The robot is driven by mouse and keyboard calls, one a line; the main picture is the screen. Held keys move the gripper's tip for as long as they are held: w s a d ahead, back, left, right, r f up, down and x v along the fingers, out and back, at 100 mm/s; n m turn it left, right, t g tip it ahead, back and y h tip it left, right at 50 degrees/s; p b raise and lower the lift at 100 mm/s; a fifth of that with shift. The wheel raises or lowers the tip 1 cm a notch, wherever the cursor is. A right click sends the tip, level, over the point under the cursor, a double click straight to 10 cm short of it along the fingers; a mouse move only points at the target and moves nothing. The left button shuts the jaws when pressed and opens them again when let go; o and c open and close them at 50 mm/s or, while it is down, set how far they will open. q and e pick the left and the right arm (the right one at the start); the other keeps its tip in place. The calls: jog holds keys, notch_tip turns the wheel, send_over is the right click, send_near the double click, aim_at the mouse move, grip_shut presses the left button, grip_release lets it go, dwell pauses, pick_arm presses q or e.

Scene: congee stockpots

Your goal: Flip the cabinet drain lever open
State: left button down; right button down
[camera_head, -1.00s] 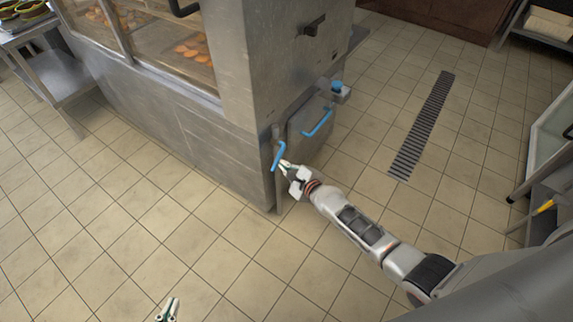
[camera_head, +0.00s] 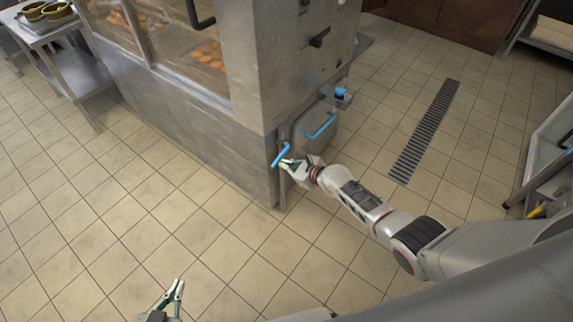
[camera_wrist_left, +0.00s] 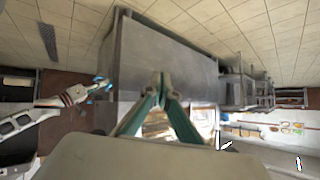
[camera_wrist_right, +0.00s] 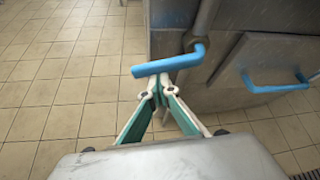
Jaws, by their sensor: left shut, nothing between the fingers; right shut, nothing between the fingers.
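The blue drain lever (camera_head: 280,155) juts from a pipe at the lower corner of the metal cabinet (camera_head: 200,135). In the right wrist view the lever (camera_wrist_right: 168,63) lies nearly level, bent where it meets the pipe. My right gripper (camera_head: 285,163) is shut and empty. Its tips (camera_wrist_right: 160,80) are right at the lever's underside in that view; I cannot tell whether they touch. My left gripper (camera_head: 178,286) is shut and empty, over the floor at the bottom of the head view. Its fingertips also show in the left wrist view (camera_wrist_left: 162,76).
A blue door handle (camera_wrist_right: 275,82) on the cabinet's end panel is right of the lever. A blue knob (camera_head: 340,92) sits above it. A side table (camera_head: 75,75) stands at the left. The tiled floor in front is clear; a drain grate (camera_head: 425,130) lies to the right.

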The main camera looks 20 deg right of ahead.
pick_arm(q)
jog(key=shift+d+r, duration=0.2)
jog(key=shift+r, duration=0.05)
pick_arm(e)
jog(key=shift+s+a+r, duration=0.1)
jog(key=shift+a+r, duration=0.05)
jog(key=shift+r, duration=0.2)
pick_arm(q)
jog(key=shift+s+f+p, duration=0.2)
jog(key=shift+s+p, duration=0.05)
jog(key=shift+p, duration=0.05)
jog(key=shift+r, duration=0.1)
